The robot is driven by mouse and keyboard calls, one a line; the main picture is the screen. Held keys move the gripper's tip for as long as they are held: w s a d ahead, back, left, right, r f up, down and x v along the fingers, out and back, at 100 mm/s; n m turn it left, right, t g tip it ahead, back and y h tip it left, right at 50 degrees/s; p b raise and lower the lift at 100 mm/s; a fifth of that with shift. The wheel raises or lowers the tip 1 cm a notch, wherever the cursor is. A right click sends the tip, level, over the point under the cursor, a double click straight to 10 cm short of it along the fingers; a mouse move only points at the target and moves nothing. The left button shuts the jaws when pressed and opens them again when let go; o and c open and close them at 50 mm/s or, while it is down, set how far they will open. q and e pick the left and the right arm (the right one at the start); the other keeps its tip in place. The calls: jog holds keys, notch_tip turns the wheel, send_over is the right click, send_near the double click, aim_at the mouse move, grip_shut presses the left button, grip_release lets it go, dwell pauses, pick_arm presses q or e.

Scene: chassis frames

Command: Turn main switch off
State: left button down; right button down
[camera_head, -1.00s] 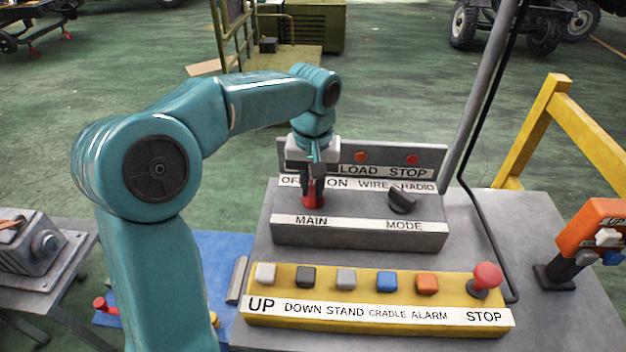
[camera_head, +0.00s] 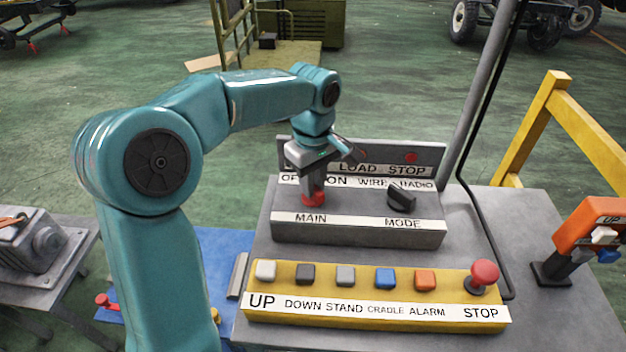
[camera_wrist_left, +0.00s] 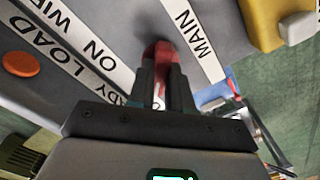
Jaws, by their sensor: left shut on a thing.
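The red main switch (camera_head: 313,199) sits on the grey switch box above the MAIN label (camera_head: 311,219), with OFF and ON marked behind it. My left gripper (camera_head: 313,190) points down at it from above and is shut on it. In the left wrist view the switch's red handle (camera_wrist_left: 160,55) shows between the two dark fingers of the left gripper (camera_wrist_left: 163,85). The fingers hide part of the handle, and the arm covers part of the OFF and ON strip. My right gripper is not in view.
The black mode knob (camera_head: 402,196) is to the right on the same box. A yellow button panel (camera_head: 375,315) with a red stop button (camera_head: 484,272) lies in front. An orange control handle (camera_head: 590,228) stands at the right, near a yellow rail (camera_head: 536,130).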

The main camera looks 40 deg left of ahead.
pick_arm(q)
jog(key=shift+n, duration=0.3)
dwell(0.4)
jog(key=c, duration=1)
grip_release()
jog(key=shift+c, duration=0.2)
notch_tip(320, 180, up, 16)
jog(key=p, duration=0.3)
jog(key=shift+r, duration=0.2)
notch_tip(320, 180, up, 10)
jog(key=p, duration=1)
